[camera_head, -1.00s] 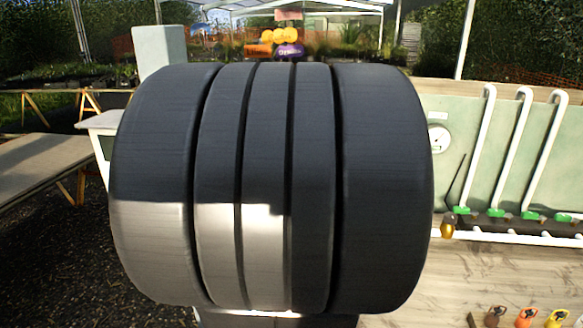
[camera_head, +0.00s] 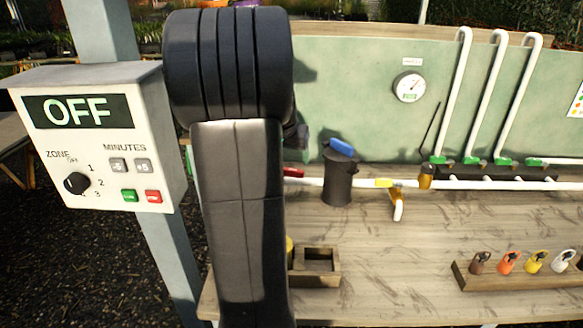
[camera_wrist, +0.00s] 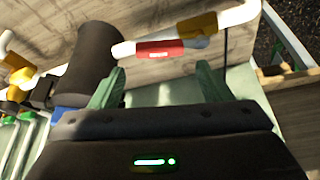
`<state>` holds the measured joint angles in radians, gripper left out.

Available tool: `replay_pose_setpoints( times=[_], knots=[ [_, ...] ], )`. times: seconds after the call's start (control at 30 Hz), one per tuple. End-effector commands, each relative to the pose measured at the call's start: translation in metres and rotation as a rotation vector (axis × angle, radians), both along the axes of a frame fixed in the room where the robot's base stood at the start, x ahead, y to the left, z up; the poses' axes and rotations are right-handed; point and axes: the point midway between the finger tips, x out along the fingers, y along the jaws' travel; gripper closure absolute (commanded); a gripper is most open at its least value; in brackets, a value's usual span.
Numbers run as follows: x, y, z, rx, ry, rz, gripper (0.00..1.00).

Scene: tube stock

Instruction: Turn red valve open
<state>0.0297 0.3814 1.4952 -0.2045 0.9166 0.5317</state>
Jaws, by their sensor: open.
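The red valve handle (camera_head: 293,172) shows as a small red piece on the white pipe, just right of my arm in the head view. In the head view my arm hides the gripper.
A dark cylinder with a blue top (camera_head: 339,175) stands close by; the dark cylinder (camera_wrist: 85,65) is near the left finger. A control box reading OFF (camera_head: 100,135) is at left. A wooden box (camera_head: 316,267) and a rack of coloured tags (camera_head: 515,272) sit on the bench.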

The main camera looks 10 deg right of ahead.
Motion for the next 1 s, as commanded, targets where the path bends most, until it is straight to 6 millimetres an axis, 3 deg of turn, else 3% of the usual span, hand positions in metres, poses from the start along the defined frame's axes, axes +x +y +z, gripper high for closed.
replay_pose_setpoints(
  times=[0.1, 0.3, 0.7, 0.73, 0.9, 1.0],
  knots=[
    [0.008, -0.005, -0.023, 0.0, 0.004, -0.001, 0.29],
    [0.017, -0.009, -0.046, -0.001, 0.001, 0.001, 0.29],
    [0.02, -0.01, -0.054, -0.001, -0.001, 0.001, 0.29],
    [0.02, -0.01, -0.054, -0.001, -0.001, 0.001, 0.31],
    [0.02, -0.01, -0.054, -0.001, -0.001, 0.001, 0.64],
    [0.02, -0.01, -0.054, -0.001, -0.001, 0.001, 0.79]
  ],
)
